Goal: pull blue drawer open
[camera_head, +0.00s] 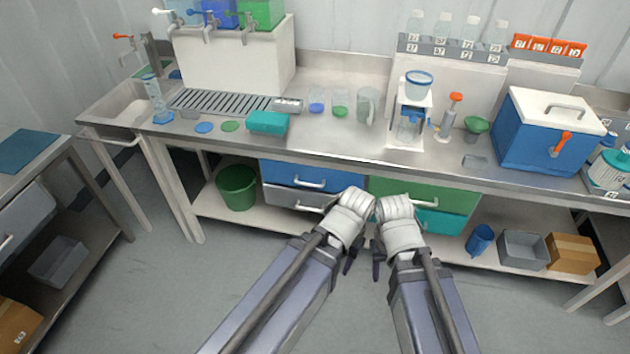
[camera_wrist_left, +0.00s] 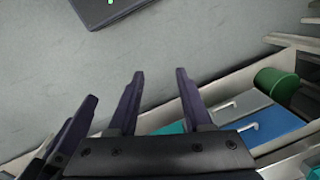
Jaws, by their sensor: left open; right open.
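The blue drawer (camera_head: 275,173) sits under the front edge of the steel counter, with a pale bar handle (camera_head: 310,184). It looks shut, flush with the bench front. It also shows in the left wrist view (camera_wrist_left: 280,124), at the right. My left gripper (camera_head: 350,262) hangs in front of the bench, right of the blue drawer and apart from it. Its two open, empty fingers show in the left wrist view (camera_wrist_left: 160,90). My right gripper (camera_head: 377,262) is close beside it, pointing down, its fingers partly hidden by its wrist; nothing shows in it.
A grey drawer (camera_head: 290,198) lies below the blue one. A green drawer (camera_head: 450,195) and a teal drawer (camera_head: 445,223) are to the right, partly behind my right wrist. A green bin (camera_head: 237,187) stands on the lower shelf. The floor in front is clear.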

